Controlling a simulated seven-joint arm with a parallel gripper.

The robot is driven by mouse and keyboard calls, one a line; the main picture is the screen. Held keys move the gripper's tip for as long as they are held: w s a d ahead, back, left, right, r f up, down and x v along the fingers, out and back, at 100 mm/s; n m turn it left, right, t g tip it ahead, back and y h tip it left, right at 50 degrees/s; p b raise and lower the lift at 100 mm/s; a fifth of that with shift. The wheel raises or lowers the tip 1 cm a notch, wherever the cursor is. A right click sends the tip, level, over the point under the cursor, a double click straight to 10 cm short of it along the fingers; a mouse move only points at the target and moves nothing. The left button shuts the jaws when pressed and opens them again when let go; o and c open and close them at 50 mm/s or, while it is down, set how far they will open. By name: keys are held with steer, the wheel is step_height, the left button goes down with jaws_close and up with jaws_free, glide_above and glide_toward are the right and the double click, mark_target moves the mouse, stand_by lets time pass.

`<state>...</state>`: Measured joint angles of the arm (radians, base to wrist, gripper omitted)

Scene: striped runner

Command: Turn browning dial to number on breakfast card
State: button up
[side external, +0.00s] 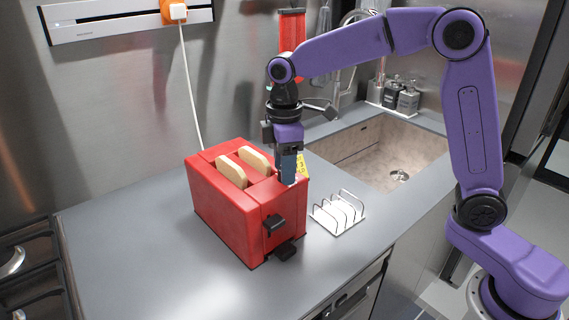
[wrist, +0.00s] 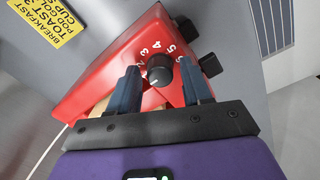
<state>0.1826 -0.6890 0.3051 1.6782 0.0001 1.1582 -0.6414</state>
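The red toaster (side external: 232,212) stands on the grey counter with bread slices (side external: 231,171) in its slots. In the wrist view, its black browning dial (wrist: 160,76) has a light pointer mark and pale numerals around it; I cannot read the setting surely. My gripper (wrist: 159,66) is open, with one finger on each side of the dial; contact is unclear. In the side view, my gripper (side external: 288,176) points down at the toaster's right end, hiding the dial. The yellow breakfast card (wrist: 46,20) shows a "TOAST" line, but its number is not legible.
A wire toast rack (side external: 338,213) stands on the counter right of the toaster. The sink (side external: 375,150) is behind it. Black levers (side external: 273,224) stick out of the toaster's front. A white cord (side external: 190,85) runs down from the wall socket.

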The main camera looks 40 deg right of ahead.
steer(key=c, duration=0.8)
steer(key=shift+o, duration=0.2)
steer(key=shift+m, duration=0.3)
steer(key=m, duration=0.7)
steer(key=shift+r, duration=0.1)
steer(key=m, duration=0.4)
steer(key=shift+m, duration=2.1)
